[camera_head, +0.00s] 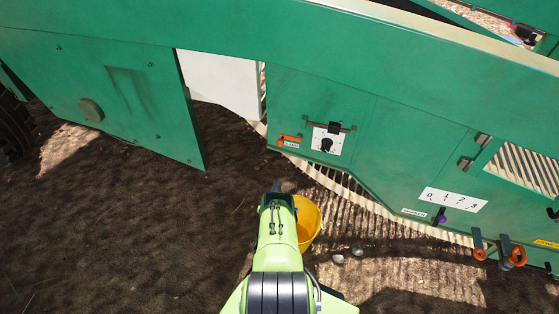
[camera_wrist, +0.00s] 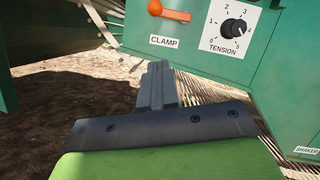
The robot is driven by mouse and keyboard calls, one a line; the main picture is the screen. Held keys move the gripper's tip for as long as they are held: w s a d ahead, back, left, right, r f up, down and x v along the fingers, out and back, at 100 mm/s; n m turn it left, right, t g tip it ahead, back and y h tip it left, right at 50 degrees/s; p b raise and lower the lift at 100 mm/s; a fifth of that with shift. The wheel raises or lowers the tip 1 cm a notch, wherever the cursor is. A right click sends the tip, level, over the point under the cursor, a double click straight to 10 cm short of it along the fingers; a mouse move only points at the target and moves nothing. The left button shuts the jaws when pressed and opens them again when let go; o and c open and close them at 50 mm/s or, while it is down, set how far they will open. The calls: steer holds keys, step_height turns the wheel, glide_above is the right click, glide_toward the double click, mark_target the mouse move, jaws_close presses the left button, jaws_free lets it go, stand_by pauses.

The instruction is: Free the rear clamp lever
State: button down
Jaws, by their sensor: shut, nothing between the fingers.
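An orange clamp lever (camera_head: 290,138) sits on the green machine panel above a label reading CLAMP. In the wrist view the lever (camera_wrist: 172,12) is at the top edge and lies nearly level, its handle running right from a round orange pivot. I cannot tell from the label whether it is the rear one. My gripper (camera_head: 277,186) is shut and empty, below and in front of the lever and apart from it. In the wrist view its closed fingers (camera_wrist: 157,72) point toward the panel just below the CLAMP label (camera_wrist: 165,41).
Right of the lever is a black TENSION knob (camera_head: 326,145) on a white dial. A yellow bucket (camera_head: 308,222) stands beside my arm. Farther right are a purple lever (camera_head: 440,216) under a numbered scale and orange-ended parts (camera_head: 515,257). Bare soil lies left of my arm.

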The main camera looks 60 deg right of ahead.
steer(key=w+a+r+b+x, duration=0.1)
steer(key=r+b+x, duration=0.1)
steer(key=x, duration=1)
steer(key=shift+d+r+b, duration=0.3)
steer(key=shift+r+b, duration=0.15)
steer(key=shift+b, duration=0.25)
